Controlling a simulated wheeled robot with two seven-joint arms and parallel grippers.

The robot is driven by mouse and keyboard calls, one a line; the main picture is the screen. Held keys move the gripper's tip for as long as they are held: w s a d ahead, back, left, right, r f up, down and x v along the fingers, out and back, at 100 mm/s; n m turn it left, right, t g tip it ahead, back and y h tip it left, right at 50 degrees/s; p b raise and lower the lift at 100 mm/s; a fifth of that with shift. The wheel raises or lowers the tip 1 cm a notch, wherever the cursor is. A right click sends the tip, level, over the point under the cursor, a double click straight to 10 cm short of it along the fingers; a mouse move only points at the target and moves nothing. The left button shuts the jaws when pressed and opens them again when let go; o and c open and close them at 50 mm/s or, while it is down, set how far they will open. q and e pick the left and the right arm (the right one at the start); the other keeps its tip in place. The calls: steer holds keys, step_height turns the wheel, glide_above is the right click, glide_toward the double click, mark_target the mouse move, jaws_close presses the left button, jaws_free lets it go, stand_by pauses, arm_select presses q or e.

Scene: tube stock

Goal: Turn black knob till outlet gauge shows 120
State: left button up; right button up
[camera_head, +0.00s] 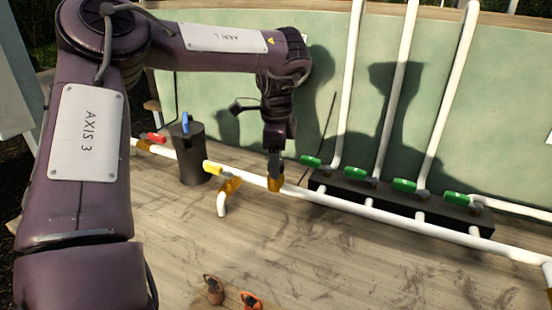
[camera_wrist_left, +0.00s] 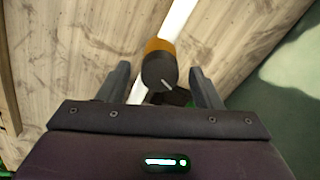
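The black knob (camera_wrist_left: 158,73), with a white pointer line on its face, sits on an orange-gold fitting on the white pipe in the left wrist view. My left gripper (camera_wrist_left: 160,68) is open, with one finger on each side of the knob and a visible gap on both sides. In the head view my left gripper (camera_head: 275,172) points down at the gold fitting (camera_head: 276,185) on the pipe; the knob is hidden there. I cannot make out an outlet gauge or its reading in either view. My right gripper is not in view.
A white pipe (camera_head: 335,202) runs along the wooden deck. Several green-handled valves (camera_head: 404,185) stand to the right below upright pipes. A green wall stands behind.

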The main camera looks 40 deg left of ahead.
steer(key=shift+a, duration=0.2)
arm_select(q)
steer(key=shift+r, duration=0.35)
step_height(320, 180, up, 6)
steer(key=shift+r+p, duration=0.2)
steer(key=shift+p, duration=0.2)
steer(key=shift+r, duration=0.4)
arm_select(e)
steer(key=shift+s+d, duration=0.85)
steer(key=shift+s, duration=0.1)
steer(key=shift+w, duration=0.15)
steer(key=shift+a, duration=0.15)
